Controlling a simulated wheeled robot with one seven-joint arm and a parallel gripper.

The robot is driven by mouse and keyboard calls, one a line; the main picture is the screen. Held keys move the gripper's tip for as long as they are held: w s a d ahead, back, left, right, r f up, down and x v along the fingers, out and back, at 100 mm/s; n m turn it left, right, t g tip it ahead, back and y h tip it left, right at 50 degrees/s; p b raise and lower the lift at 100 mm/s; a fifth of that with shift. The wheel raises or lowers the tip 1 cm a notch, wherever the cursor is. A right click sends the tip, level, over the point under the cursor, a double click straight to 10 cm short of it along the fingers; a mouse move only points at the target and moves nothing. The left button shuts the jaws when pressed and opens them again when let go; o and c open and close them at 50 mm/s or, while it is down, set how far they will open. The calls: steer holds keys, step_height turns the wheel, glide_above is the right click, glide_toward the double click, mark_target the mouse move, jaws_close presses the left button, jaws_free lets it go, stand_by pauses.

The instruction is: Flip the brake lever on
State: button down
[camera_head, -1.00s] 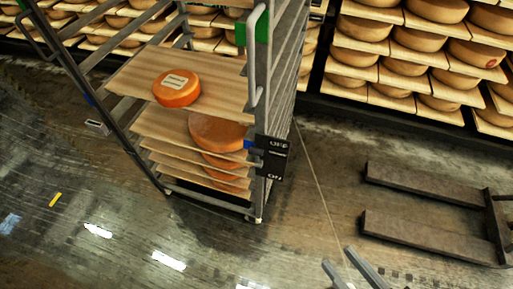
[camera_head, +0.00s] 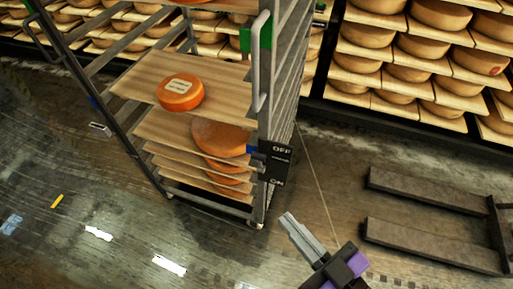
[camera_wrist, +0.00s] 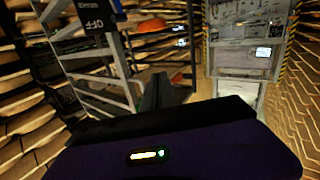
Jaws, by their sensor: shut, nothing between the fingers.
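The brake panel (camera_head: 276,163) is a black plate marked OFF at the top and ON at the bottom, fixed to the right front post of the metal cheese rack. A small blue piece, likely the lever (camera_head: 254,150), sticks out left of the panel near OFF. My gripper (camera_head: 287,217) is shut and empty, below and to the right of the panel, apart from it. In the wrist view the dark fingers (camera_wrist: 160,80) point toward the rack, and the panel (camera_wrist: 88,26) shows at the upper left, upside down.
The rack (camera_head: 262,200) holds wooden shelves with orange cheese wheels (camera_head: 181,92). A grey vertical handle (camera_head: 257,65) stands above the panel. Dark forks (camera_head: 430,190) lie on the floor at right. Full cheese shelves line the back. Floor in front is open.

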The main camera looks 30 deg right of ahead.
steer(key=w+a+m+g+h, duration=0.15)
steer(key=w+a, duration=0.35)
steer(key=w, duration=0.7)
steer(key=w+a+m+g+h, duration=0.15)
steer(key=w+a, duration=0.25)
steer(key=w, duration=0.8)
steer(key=s+d+f+m+g+h, duration=0.3)
steer(key=s+d+m+g+h, duration=0.2)
steer(key=d+m+g+h, duration=0.2)
steer(key=shift+s+d+m+h, duration=0.15)
steer(key=shift+d+m+h, duration=0.15)
steer(key=shift+d+m, duration=0.45)
steer(key=shift+a, duration=0.1)
glide_above(260, 163)
steer(key=a, duration=0.1)
steer(key=f, duration=0.6)
steer(key=shift+w, duration=0.2)
